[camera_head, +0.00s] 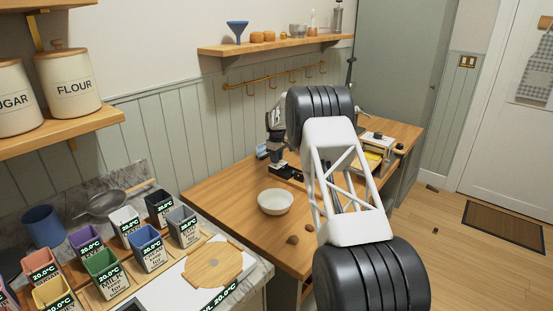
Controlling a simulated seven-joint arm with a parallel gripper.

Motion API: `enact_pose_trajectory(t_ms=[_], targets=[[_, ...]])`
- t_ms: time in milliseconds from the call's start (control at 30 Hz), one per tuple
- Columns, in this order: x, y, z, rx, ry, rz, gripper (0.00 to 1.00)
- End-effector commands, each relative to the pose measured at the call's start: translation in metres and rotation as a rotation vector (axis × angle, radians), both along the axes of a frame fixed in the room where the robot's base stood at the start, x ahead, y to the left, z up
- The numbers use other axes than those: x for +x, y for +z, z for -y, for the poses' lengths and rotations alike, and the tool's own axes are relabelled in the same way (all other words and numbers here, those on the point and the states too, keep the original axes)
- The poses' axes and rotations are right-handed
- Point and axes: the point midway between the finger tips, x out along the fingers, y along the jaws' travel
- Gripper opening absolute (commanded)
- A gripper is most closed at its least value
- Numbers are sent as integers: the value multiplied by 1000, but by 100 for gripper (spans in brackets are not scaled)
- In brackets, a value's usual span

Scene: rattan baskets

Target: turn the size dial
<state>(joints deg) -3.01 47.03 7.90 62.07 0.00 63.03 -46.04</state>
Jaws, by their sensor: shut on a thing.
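My arm reaches over the wooden counter, and its black joint and white lattice link cover much of the right side. My gripper (274,147) shows small and dark just left of the black joint. It is down at a small dark appliance (285,171) at the back of the counter and shut on a part of it, which looks to be the size dial. The dial itself is too small and covered to make out, so its setting cannot be read. The fingertips are not clear.
A white bowl (275,202) stands on the wooden counter (225,190) in front of the appliance. Small brown lumps (292,240) lie near the counter's front edge. Several labelled, coloured containers (104,270) stand at lower left. A shelf (270,46) runs above.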

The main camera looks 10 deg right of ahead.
Motion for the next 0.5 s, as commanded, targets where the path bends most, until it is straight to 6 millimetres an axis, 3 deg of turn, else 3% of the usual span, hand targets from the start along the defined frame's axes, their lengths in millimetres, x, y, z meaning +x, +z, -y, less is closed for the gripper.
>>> enact_pose_trajectory(t_ms=[400,433,500], targets=[[1,2,0,0,10,3,6],[1,2,0,0,10,3,32],[1,2,0,0,10,3,43]])
